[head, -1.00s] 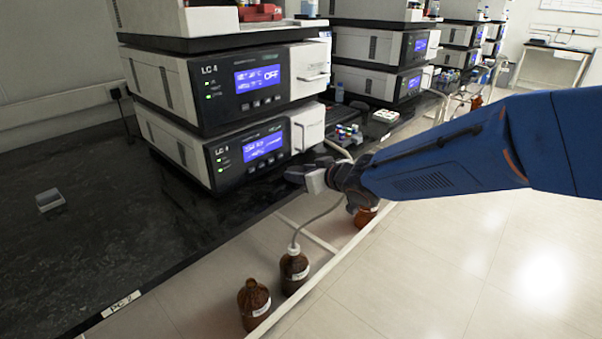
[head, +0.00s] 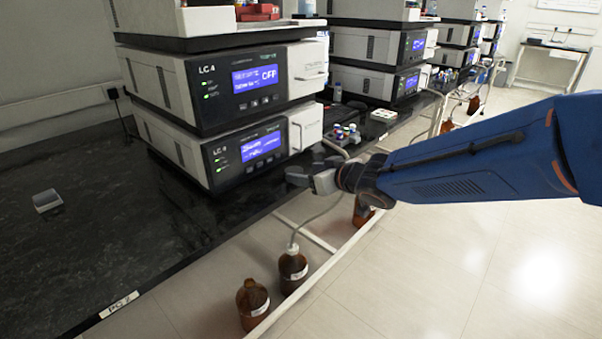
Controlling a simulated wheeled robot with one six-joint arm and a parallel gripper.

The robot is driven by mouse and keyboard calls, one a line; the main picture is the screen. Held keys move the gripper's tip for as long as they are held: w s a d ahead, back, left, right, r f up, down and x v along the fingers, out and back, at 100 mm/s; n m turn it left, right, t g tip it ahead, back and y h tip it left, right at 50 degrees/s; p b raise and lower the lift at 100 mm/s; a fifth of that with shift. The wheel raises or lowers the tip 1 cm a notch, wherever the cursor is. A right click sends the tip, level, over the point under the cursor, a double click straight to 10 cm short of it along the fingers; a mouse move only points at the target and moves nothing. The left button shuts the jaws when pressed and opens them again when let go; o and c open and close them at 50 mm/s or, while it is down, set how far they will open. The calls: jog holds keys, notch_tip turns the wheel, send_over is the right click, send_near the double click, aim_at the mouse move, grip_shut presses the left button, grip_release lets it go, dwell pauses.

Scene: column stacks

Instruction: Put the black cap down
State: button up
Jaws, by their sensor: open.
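My gripper (head: 308,180) is over the front edge of the black bench (head: 110,255), in front of the lower LC unit. Its jaws are open and point left. I cannot make out a black cap between the jaws or on the dark bench. An amber bottle with an open neck (head: 252,304) stands below the bench edge. A second amber bottle (head: 293,270) beside it has a tube running into its top. A third amber bottle (head: 362,212) is partly hidden behind my arm.
Stacked LC units (head: 250,150) with blue displays stand on the bench. Several small coloured-top vials (head: 343,134) are right of them. A small pale box (head: 47,201) lies on the left of the bench, with clear surface around it. A white rail (head: 310,280) runs beside the bottles.

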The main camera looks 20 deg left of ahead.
jog(key=v, duration=0.7)
jog(key=shift+s+d, duration=0.2)
jog(key=shift+d, duration=0.1)
jog(key=shift+r, duration=0.15)
jog(key=w+d+r+m+t+h, duration=0.1)
jog(key=w+d+m+t+h, duration=0.2)
jog(key=d, duration=0.9)
jog(key=d+m+t+h, duration=0.1)
jog(key=d+m+h, duration=0.25)
jog(key=d, duration=0.95)
jog(key=s+d+f+m+g+h, duration=0.2)
jog(key=s+d+h, duration=0.35)
jog(key=d, duration=0.85)
jog(key=s+d+f+m+g, duration=0.1)
jog(key=s+d+f+g, duration=0.1)
jog(key=s, duration=0.8)
jog(key=s+d+f+m+g, duration=0.2)
jog(key=s+d+f, duration=0.2)
jog(key=s, duration=0.6)
jog(key=shift+s+d+f+g+y, duration=0.3)
jog(key=shift+s+d+f, duration=0.05)
jog(key=shift+s, duration=0.05)
